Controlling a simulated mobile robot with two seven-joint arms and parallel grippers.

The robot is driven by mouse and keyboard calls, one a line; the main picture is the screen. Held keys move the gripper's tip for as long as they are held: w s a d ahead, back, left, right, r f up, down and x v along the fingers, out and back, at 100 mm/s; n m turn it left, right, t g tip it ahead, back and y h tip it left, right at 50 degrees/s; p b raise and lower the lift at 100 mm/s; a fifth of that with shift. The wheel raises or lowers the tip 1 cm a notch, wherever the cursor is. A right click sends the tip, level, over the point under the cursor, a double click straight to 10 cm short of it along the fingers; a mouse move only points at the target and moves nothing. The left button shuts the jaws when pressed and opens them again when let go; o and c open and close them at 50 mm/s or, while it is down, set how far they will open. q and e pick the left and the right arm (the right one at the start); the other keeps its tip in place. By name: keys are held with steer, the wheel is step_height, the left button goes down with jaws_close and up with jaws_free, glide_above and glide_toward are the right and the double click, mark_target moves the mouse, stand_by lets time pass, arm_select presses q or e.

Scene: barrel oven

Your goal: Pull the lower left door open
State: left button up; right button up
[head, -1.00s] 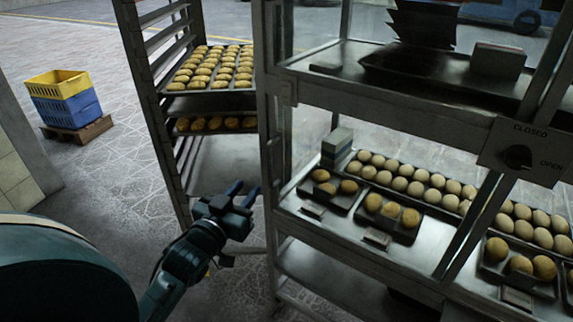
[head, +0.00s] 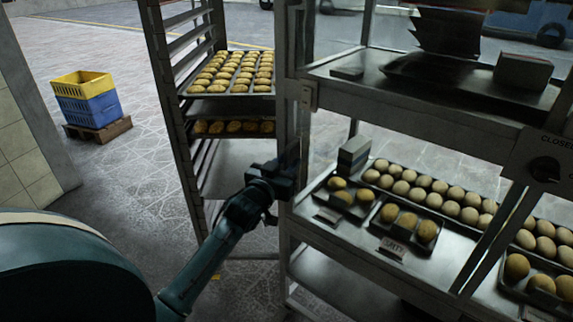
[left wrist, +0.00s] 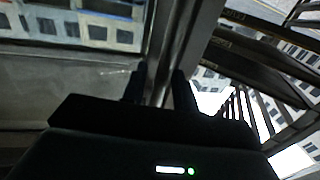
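The metal-and-glass cabinet (head: 400,103) fills the right half of the head view. Its left upright (head: 291,60) is a grey metal post; I cannot clearly tell the lower left door's own frame from it. My left gripper (head: 289,163) is at this upright, at about the height of the bread shelf. In the left wrist view its two dark fingers (left wrist: 160,90) are apart, with a grey metal edge (left wrist: 168,58) running up between or just beyond them. Contact cannot be told. My right gripper is not in view.
A tall rack (head: 166,90) with trays of buns (head: 235,70) stands just left of the cabinet. Inside the cabinet are trays of rolls (head: 440,200). Yellow and blue crates (head: 82,98) sit on a pallet at the left. Floor before the rack is clear.

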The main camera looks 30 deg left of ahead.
arm_select(q)
jaws_close()
stand_by(0.3)
stand_by(0.3)
